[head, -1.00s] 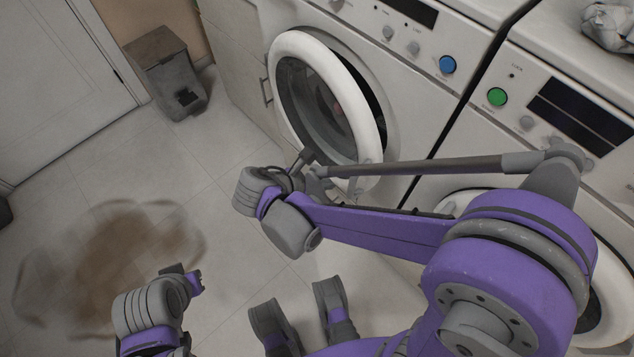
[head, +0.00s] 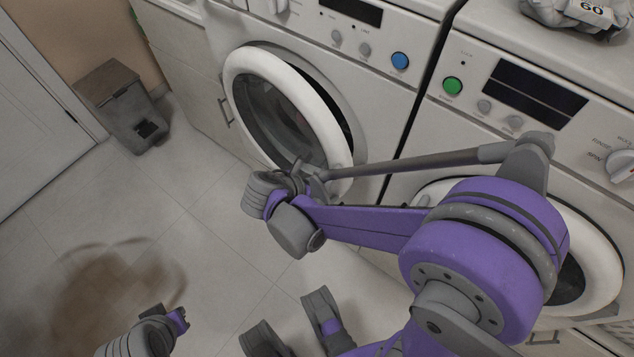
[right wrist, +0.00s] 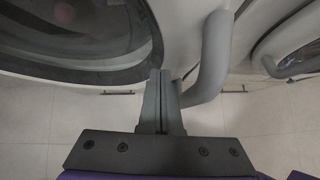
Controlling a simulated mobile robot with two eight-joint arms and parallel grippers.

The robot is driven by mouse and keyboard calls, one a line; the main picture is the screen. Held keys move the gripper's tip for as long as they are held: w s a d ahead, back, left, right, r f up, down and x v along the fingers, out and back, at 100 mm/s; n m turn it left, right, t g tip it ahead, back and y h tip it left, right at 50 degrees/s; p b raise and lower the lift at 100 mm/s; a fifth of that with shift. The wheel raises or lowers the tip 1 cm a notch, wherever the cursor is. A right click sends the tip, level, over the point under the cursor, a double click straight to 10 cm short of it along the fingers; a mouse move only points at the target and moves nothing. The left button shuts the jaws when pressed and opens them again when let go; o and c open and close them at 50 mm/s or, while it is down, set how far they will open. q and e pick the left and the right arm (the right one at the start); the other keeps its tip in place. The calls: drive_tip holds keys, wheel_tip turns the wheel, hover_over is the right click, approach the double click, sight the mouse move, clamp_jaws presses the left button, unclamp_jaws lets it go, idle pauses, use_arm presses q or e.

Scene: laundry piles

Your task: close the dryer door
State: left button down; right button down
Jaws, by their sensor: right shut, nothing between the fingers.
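The round door (head: 288,112) of the left machine, with a white rim and dark glass, stands ajar from the machine front. My right gripper (head: 300,170) is at the lower part of this door, in front of its rim. In the right wrist view its fingers (right wrist: 163,98) are shut together and empty. The door glass (right wrist: 85,35) is at upper left there, and a curved grey bar (right wrist: 212,62) that looks like the door handle is just right of the fingers; contact is unclear. My left gripper (head: 178,320) is low at left, away from the machines; its jaws cannot be made out.
A second machine (head: 400,185) stands to the right, its round door partly behind my right arm. A grey bin (head: 125,105) is by the wall at left. A wrapped bundle (head: 575,15) lies on top of the right machine. The tiled floor at left is open.

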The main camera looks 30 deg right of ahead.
sight(334, 171)
drive_tip(key=shift+n+t, duration=0.5)
drive_tip(key=shift+n, duration=0.1)
drive_tip(key=d, duration=0.2)
drive_tip(key=w+d, duration=0.1)
drive_tip(key=d, duration=0.1)
drive_tip(key=shift+d, duration=0.4)
use_arm(q)
drive_tip(key=shift+s+a, duration=0.1)
drive_tip(key=shift+a, duration=0.1)
use_arm(e)
drive_tip(key=shift+d+r, duration=0.2)
